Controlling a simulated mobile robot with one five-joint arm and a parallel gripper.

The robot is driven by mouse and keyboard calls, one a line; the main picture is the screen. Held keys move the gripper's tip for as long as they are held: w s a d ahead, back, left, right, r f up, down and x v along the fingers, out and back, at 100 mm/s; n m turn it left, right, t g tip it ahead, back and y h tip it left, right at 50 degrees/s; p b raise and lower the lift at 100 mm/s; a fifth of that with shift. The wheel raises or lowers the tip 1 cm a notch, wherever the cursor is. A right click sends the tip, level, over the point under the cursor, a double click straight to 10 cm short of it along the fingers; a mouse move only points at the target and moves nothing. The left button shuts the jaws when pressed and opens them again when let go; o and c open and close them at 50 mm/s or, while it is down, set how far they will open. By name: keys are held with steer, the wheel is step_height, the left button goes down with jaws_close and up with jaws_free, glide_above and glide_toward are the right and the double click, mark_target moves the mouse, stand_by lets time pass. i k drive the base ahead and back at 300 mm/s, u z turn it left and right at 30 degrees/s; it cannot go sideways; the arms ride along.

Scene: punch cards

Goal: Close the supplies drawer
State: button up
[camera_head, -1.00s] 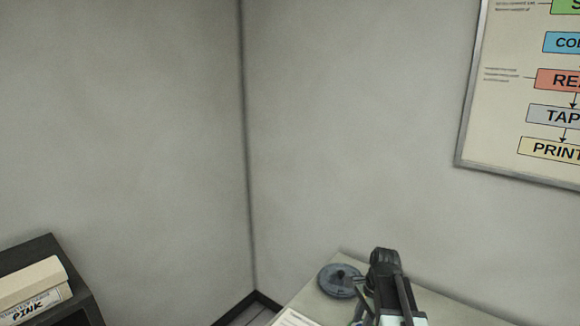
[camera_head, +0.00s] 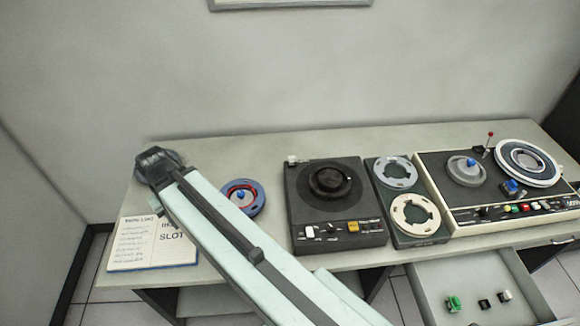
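An open drawer (camera_head: 462,272) juts out from under the desk's front edge at the lower right of the head view. My arm stretches from the bottom middle to the upper left. My gripper (camera_head: 156,166) is at its dark far end, over the desk's left end, far from the drawer. Its fingers cannot be made out, so open or shut does not show.
The desk (camera_head: 270,146) holds a notebook (camera_head: 135,242), a blue-rimmed reel (camera_head: 243,197), a black reel machine (camera_head: 337,205), a tray with two light rings (camera_head: 408,203) and a larger tape machine (camera_head: 500,185). Walls stand behind and at the left. Tiled floor shows below.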

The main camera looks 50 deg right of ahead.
mark_target(478, 280)
steer(key=z, duration=1.15)
steer(key=k, duration=1.8)
steer(key=z, duration=1.65)
steer(key=i, duration=1)
steer(key=z, duration=1.05)
